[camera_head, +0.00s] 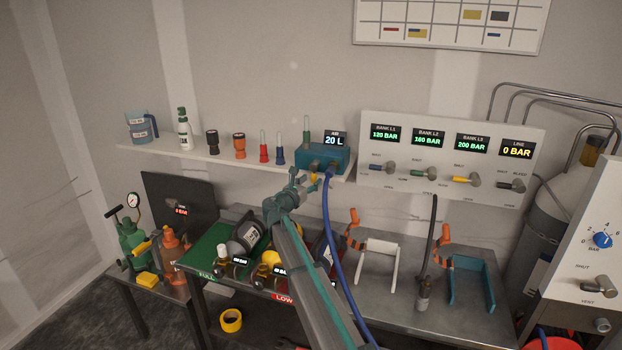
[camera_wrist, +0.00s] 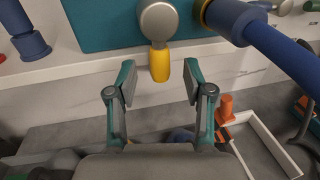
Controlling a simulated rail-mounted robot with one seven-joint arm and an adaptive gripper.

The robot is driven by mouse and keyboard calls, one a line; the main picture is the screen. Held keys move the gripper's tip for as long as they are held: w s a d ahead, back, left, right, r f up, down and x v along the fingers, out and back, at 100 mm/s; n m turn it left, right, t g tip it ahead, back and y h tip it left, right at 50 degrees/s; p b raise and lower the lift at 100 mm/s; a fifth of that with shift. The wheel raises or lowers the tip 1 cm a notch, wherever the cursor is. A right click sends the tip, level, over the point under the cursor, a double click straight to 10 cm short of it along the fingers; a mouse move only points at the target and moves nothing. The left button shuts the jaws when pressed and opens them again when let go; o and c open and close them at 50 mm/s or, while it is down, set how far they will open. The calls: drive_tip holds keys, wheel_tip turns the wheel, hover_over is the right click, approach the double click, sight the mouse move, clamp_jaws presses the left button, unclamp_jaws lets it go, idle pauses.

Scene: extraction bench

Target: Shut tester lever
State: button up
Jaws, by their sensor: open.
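A teal box (camera_head: 323,159) with a display (camera_head: 336,139) reading 20 L sits at the right end of the wall shelf; I take it to be the tester. In the wrist view its teal face (camera_wrist: 105,22) carries a lever with a round grey hub (camera_wrist: 159,20) and a yellow tip (camera_wrist: 160,66) pointing down toward me. My gripper (camera_wrist: 160,84) is open and empty. The yellow tip lies between the lines of the two fingers, with visible gaps on both sides. In the head view my gripper (camera_head: 299,179) is just below the box, and the lever is hard to make out.
A blue hose (camera_wrist: 285,55) leaves the box right of the lever and hangs beside my arm in the head view (camera_head: 332,240). Bottles and several coloured fittings stand on the shelf (camera_head: 225,158). A valve panel (camera_head: 450,150) is to the right. Cylinders and racks occupy the bench below.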

drive_tip(key=shift+w+d, duration=0.2)
drive_tip(key=shift+w, duration=0.2)
clamp_jaws()
